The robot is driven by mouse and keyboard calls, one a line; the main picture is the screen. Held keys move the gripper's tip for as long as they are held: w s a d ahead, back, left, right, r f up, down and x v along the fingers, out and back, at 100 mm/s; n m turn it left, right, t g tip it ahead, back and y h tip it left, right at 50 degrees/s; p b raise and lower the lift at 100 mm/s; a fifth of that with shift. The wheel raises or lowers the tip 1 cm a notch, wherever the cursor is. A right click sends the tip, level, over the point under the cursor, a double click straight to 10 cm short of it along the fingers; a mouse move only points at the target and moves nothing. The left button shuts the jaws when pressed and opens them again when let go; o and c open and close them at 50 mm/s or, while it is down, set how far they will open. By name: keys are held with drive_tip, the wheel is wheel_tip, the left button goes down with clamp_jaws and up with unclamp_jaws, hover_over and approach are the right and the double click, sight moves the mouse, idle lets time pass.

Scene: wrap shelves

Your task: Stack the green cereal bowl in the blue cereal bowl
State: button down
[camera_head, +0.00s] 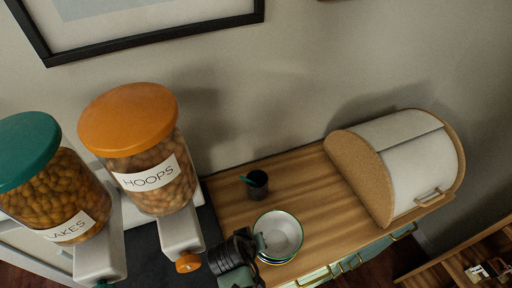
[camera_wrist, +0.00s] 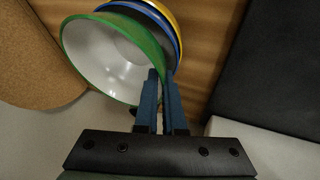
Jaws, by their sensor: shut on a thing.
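The green cereal bowl, white inside with a green rim, shows in the head view (camera_head: 283,232) and large in the wrist view (camera_wrist: 105,62). My gripper (camera_head: 258,242) is shut on its rim; in the wrist view the two blue fingers (camera_wrist: 161,78) pinch the wall at the bowl's right side. The blue cereal bowl (camera_wrist: 148,13) shows as a dark side with a blue rim, directly behind the green one in the wrist view and mostly hidden by it. Whether the green bowl touches it or hovers just above I cannot tell.
A yellow-rimmed bowl (camera_wrist: 172,10) lies beyond the blue one, mostly covered. A dark cup (camera_head: 257,184) stands behind the bowls on the wooden counter (camera_head: 310,190). A bread box (camera_head: 405,160) is at right; two cereal dispensers (camera_head: 145,165) (camera_head: 62,195) stand at left.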

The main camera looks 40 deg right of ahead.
drive_tip(key=shift+f, duration=0.5)
drive_tip(key=c, duration=1)
unclamp_jaws()
drive_tip(key=shift+r+p, duration=0.35)
drive_tip(key=shift+r, duration=0.5)
drive_tip(key=shift+a+r, duration=0.25)
drive_tip(key=shift+a, duration=0.05)
drive_tip(key=b+v, duration=0.1)
drive_tip(key=v, duration=1)
drive_tip(key=shift+s, duration=0.1)
drive_tip(key=shift+f, duration=0.1)
